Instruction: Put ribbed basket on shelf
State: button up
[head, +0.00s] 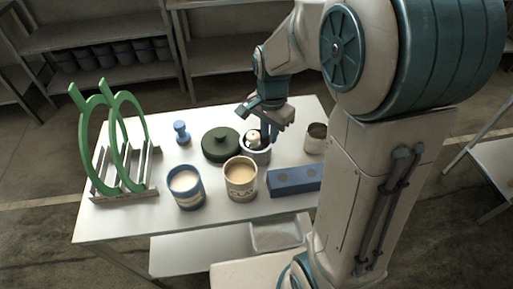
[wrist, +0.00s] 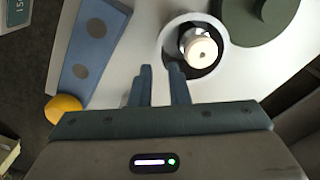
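I cannot say for sure which thing is the ribbed basket. A pale round container (head: 258,157) stands on the white table, with a whitish capped piece (head: 253,135) inside it. In the wrist view the container's rim (wrist: 166,38) surrounds a dark inside and the capped piece (wrist: 200,47). My gripper (wrist: 161,68) is open and empty, its fingertips at the container's near edge, one seeming over the inside and one outside; contact cannot be told. In the head view my gripper (head: 267,134) is at the container, partly hiding it. A grey tray (head: 275,236) rests on the table's lower shelf.
Around the container are a dark green lid (head: 220,143), a cream cup (head: 241,180), a blue cup (head: 186,188), a blue block (head: 294,181) and a metal can (head: 315,139). Green rings (head: 84,150) stand at left. Shelving (head: 100,40) is behind. A yellow ball (wrist: 63,108) shows.

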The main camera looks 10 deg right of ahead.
aim_at(268, 147)
jog(key=shift+f, duration=3.85)
grip_shut()
